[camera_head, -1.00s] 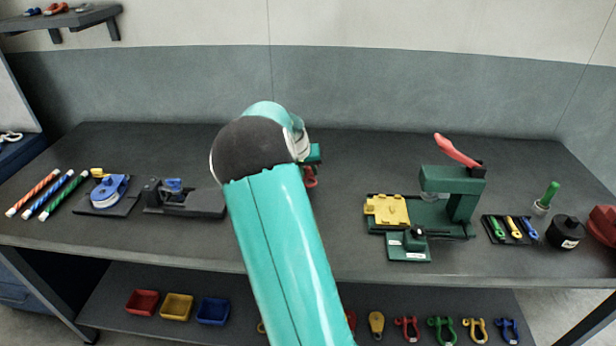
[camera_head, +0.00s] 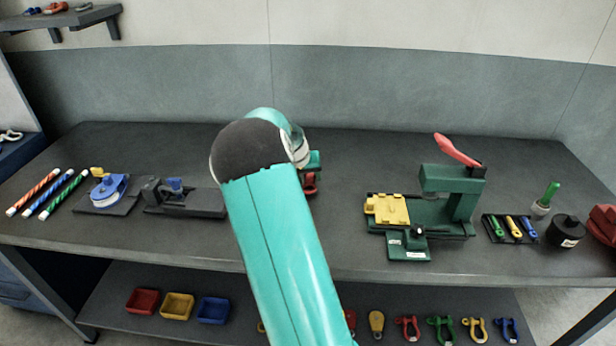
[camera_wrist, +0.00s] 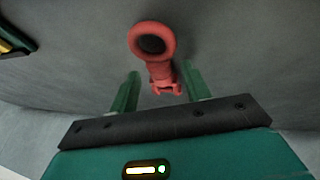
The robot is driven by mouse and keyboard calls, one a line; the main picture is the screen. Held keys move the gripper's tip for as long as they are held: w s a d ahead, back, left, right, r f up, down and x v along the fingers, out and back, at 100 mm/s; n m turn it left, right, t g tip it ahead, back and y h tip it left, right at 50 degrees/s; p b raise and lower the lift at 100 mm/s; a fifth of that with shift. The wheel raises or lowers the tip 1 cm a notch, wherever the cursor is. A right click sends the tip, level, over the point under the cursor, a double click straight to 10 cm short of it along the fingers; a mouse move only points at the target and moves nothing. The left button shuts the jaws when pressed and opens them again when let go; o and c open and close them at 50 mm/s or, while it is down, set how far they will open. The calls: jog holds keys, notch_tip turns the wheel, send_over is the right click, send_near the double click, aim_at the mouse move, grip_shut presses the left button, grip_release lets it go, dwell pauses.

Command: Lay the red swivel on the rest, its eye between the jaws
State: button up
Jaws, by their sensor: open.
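The red swivel (camera_wrist: 153,55) is in the wrist view, its round eye toward the top and its forked end toward my gripper. My gripper (camera_wrist: 160,76) is open, its two green fingers on either side of the forked end; I cannot tell whether they touch it. In the head view the swivel (camera_head: 310,184) shows only partly beside my arm, just below the green tip of my gripper (camera_head: 314,161). A green press (camera_head: 455,185) with a red lever and a yellow block (camera_head: 388,209) stands to the right. I cannot tell which part is the rest.
A dark fixture (camera_head: 190,203) with a blue piece and a blue round device (camera_head: 108,188) stand to the left, beside striped sticks. A tray of small coloured parts (camera_head: 510,230) and a black pot (camera_head: 565,231) are at the right. Bench between my arm and the press is clear.

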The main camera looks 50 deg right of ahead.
jog(key=v, duration=1.2)
jog(key=s+a+r+n+t+y, duration=0.1)
jog(key=s+a+r, duration=0.15)
jog(key=a, duration=0.55)
jog(key=s+a+r+n+t+y, duration=0.1)
jog(key=a+r+n+y, duration=0.15)
jog(key=a, duration=0.45)
jog(key=s+a+r+n+t+y, duration=0.1)
jog(key=s+a+n, duration=0.2)
jog(key=s+a, duration=0.6)
jog(key=s+a+r+n+t, duration=0.1)
jog(key=s+a+r+n, duration=0.1)
jog(key=s+a, duration=0.6)
jog(key=a+n, duration=0.1)
jog(key=a, duration=0.6)
jog(key=shift+s+a+t+y, duration=0.25)
jog(key=shift+s+t+y, duration=0.05)
jog(key=shift+s+y, duration=0.1)
jog(key=shift+o, duration=0.5)
jog(key=shift+s+a, duration=0.2)
jog(key=shift+s, duration=0.05)
